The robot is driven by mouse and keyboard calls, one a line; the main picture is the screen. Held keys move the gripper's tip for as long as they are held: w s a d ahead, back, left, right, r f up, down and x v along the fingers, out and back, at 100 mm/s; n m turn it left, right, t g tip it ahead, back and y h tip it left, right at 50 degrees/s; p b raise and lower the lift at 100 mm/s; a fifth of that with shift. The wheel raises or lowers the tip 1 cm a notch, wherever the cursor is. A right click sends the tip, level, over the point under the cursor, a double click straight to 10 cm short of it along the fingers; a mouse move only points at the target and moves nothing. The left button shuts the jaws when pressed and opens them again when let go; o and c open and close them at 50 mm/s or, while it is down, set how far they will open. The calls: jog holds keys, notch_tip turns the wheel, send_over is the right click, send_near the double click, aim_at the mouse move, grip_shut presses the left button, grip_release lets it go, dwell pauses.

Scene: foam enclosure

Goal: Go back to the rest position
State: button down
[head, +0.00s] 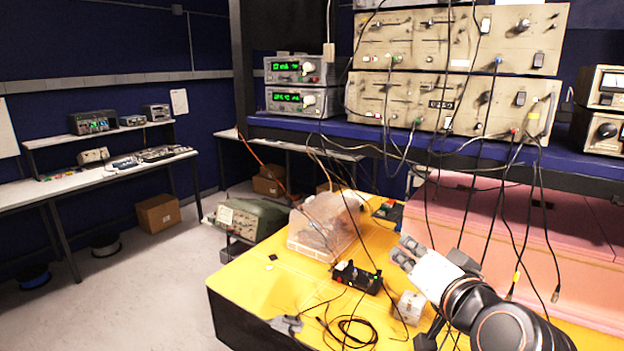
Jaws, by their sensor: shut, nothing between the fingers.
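My gripper (403,250) is in the right half of the head view, at the end of my black and white arm, which reaches in from the lower right. Its grey fingers point up and left, shut and empty, in front of the pink foam wall (450,215). It appears above the yellow table (250,290); I cannot tell its exact height. The table surface behind my arm is partly hidden.
A clear plastic bin (318,228), a black device with knobs (357,277) and a small grey block (409,308) stand on the table. Black cables (350,325) lie at the front, and others hang from the instrument panels (440,105). The floor (150,270) at left is mostly clear.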

jog(key=s+d+f+n+g+b, duration=0.1)
jog(key=s+f+b, duration=0.3)
jog(key=f, duration=0.6)
jog(key=s+d+f+n+g+h+b, duration=0.1)
jog(key=s+f+n+g+b, duration=0.2)
jog(key=f, duration=0.7)
jog(key=s+d+f+n+g+h+b, duration=0.1)
jog(key=s+f+g+b, duration=0.3)
jog(key=f, duration=0.6)
jog(key=s+d+n+b, duration=0.1)
jog(key=b, duration=0.1)
jog(key=shift+b, duration=0.4)
jog(key=c, duration=2.3)
grip_release()
jog(key=shift+s, duration=0.1)
